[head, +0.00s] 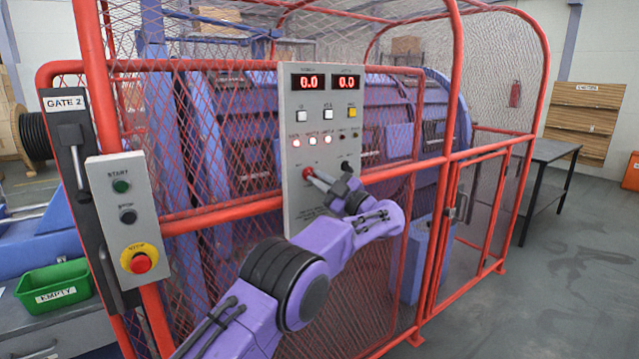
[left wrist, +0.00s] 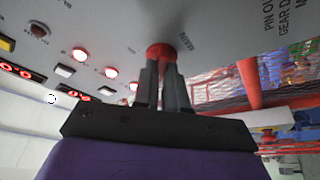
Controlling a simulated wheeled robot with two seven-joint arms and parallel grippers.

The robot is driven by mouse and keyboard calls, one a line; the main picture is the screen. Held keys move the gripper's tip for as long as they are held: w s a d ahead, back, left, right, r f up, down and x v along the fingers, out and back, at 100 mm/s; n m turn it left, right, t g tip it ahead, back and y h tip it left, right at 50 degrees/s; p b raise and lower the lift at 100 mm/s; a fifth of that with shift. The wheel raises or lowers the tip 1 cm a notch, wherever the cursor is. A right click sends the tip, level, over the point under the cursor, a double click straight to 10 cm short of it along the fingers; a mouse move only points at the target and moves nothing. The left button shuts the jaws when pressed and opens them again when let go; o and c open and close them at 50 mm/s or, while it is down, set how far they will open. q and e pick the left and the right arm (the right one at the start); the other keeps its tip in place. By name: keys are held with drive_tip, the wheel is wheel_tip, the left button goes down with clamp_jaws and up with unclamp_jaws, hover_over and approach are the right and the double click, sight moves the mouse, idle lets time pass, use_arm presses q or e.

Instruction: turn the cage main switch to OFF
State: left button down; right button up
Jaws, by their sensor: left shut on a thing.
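The grey control panel (head: 319,120) is fixed to the red mesh cage. The red main switch knob (head: 307,173) sits low on its face, left of a black knob (head: 346,166). In the left wrist view the red knob (left wrist: 160,51) has a small label beside it that seems to read MAIN, upside down. My left gripper (head: 316,178) reaches the panel from the front, its fingers (left wrist: 165,84) shut on the red knob and hiding part of it. Its ON/OFF position cannot be read. My right gripper is not in view.
The panel has two red 0.0 displays (head: 327,82), buttons and lit lamps (head: 312,141). Left of it is a START/STOP box (head: 124,215) with a red emergency button (head: 140,263). Red cage rails (head: 220,212) run beside my arm. Open floor (head: 560,270) lies right.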

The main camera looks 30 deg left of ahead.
use_arm(q)
drive_tip(key=shift+n, duration=0.4)
drive_tip(key=shift+f, duration=0.1)
drive_tip(key=c, duration=1.2)
unclamp_jaws()
drive_tip(key=shift+d, duration=0.1)
drive_tip(key=b+v, duration=0.2)
drive_tip(key=v, duration=0.8)
drive_tip(key=shift+d, duration=0.25)
drive_tip(key=shift+w, duration=0.1)
